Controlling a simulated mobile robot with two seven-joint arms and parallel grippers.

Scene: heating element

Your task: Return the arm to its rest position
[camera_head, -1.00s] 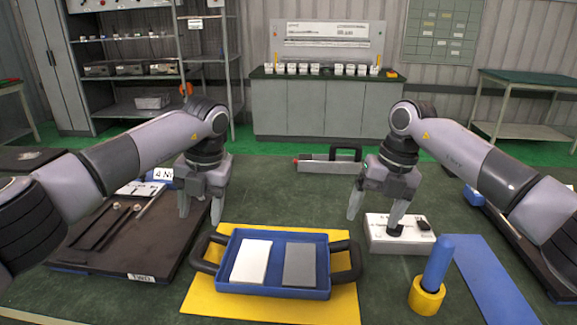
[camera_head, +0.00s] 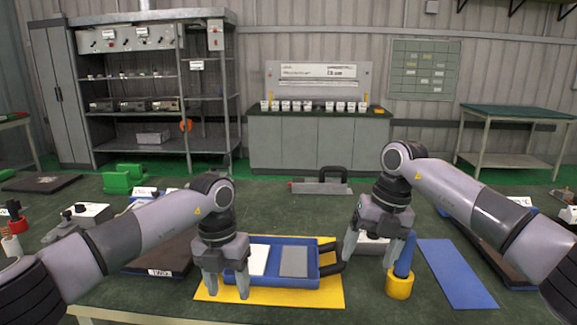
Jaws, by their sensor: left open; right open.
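My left gripper (camera_head: 227,290) is open and empty. It shows in front of the left end of the blue tray (camera_head: 330,257) and hides that end with its handle. My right gripper (camera_head: 368,262) is open. It appears in front of the white box (camera_head: 372,250) and beside the blue cylinder (camera_head: 405,256) in its yellow base (camera_head: 399,286). I cannot tell whether a finger touches the cylinder. Both arms are bent over the table with the grippers pointing down.
The tray holds a white plate (camera_head: 259,258) and a grey plate (camera_head: 294,261) and sits on a yellow mat (camera_head: 320,298). A blue strip (camera_head: 455,272) lies at right. A dark board (camera_head: 160,262) is at left. A grey tool with a black handle (camera_head: 322,184) stands behind.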

